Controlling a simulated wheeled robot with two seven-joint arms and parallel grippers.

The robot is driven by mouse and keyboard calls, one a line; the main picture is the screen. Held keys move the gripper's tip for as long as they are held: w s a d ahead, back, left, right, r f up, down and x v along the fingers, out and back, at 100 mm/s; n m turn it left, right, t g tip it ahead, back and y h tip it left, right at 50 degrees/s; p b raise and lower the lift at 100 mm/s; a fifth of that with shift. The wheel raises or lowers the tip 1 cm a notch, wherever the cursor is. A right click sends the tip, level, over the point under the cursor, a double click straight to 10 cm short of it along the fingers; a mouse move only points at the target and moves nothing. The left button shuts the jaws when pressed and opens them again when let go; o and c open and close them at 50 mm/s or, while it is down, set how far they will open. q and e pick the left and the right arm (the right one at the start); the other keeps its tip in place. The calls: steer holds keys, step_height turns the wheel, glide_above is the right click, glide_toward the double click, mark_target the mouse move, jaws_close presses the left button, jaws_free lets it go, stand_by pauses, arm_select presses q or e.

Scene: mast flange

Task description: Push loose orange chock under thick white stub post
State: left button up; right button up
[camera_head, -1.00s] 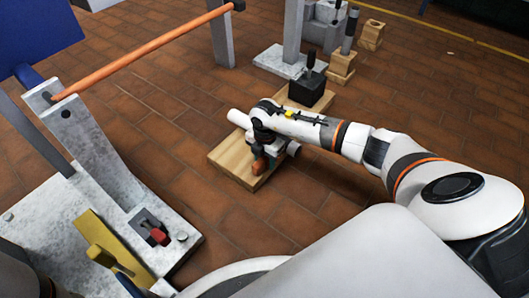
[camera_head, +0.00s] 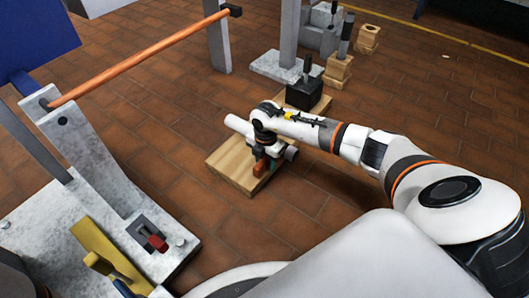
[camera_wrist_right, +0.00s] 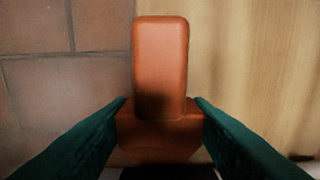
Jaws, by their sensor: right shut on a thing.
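The orange chock (camera_wrist_right: 160,68) stands out between the two dark green fingertips of my right gripper (camera_wrist_right: 161,112) in the right wrist view. My right gripper (camera_head: 268,160) is shut on the chock (camera_head: 260,168) low over the wooden board (camera_head: 228,168) in the head view. I cannot tell whether the chock touches the post. My left gripper is not in view.
A black block with a handle (camera_head: 304,94) stands behind the board. A grey metal stand (camera_head: 100,180) with an orange bar (camera_head: 140,57) rises at the left, with a yellow piece (camera_head: 98,250) on its base. Tiled floor right of the board is clear.

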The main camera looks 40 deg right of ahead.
steer(key=shift+w+d, duration=0.15)
steer(key=shift+d, duration=0.25)
steer(key=o, duration=1.1)
steer(key=shift+r, duration=0.1)
step_height(320, 180, up, 12)
steer(key=p, duration=0.9)
